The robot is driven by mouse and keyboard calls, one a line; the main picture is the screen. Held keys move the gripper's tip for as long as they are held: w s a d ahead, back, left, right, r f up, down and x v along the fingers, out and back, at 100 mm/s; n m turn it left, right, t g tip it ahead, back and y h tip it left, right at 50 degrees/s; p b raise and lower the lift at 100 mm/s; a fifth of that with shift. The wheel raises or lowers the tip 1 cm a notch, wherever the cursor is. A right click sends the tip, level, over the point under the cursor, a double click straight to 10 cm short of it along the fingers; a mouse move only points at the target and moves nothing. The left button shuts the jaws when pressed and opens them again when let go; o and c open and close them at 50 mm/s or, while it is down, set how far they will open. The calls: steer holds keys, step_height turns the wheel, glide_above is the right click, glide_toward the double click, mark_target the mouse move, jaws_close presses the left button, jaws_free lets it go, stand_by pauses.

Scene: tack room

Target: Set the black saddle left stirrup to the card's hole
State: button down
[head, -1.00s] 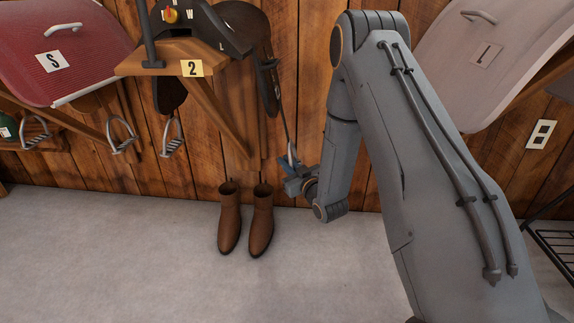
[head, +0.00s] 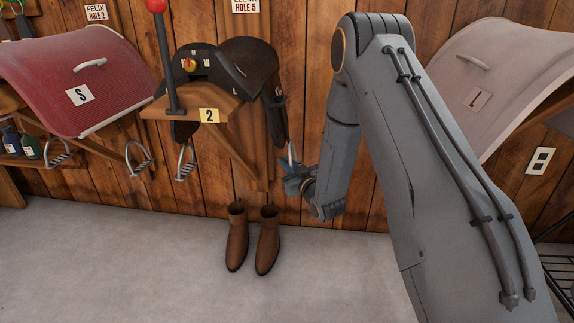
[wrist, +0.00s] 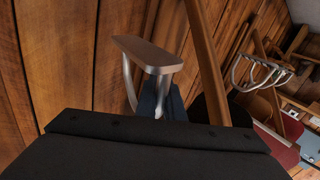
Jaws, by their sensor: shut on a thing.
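The black saddle (head: 250,65) sits on a wooden rack marked 2 (head: 209,115). A card (head: 245,6) reading HOLE 5 hangs on the wall above it; its top line is cut by the frame edge. One stirrup (head: 184,165) hangs free at the saddle's picture-left side. My gripper (head: 294,181) is at the picture-right side, below the saddle's flap. In the wrist view a metal stirrup (wrist: 147,53) with a flat tread is at the dark blue fingers (wrist: 172,105), and my gripper is shut on it. The strap's holes are not readable.
A red-covered saddle rack marked S (head: 78,97) stands left, with a FELIX HOLE 2 card (head: 95,12) above. A pale covered rack (head: 490,80) is right. Brown boots (head: 252,240) stand on the floor below the saddle. A red-knobbed post (head: 162,50) rises before it. Open floor lies in front.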

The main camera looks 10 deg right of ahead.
steer(key=c, duration=1.9)
jaws_free()
steer(key=shift+a+r, duration=0.2)
steer(key=shift+o, duration=0.2)
steer(key=shift+d, duration=0.1)
steer(key=p+v, duration=0.2)
steer(key=v, duration=0.5)
steer(key=shift+s, duration=0.4)
steer(key=shift+d, duration=0.15)
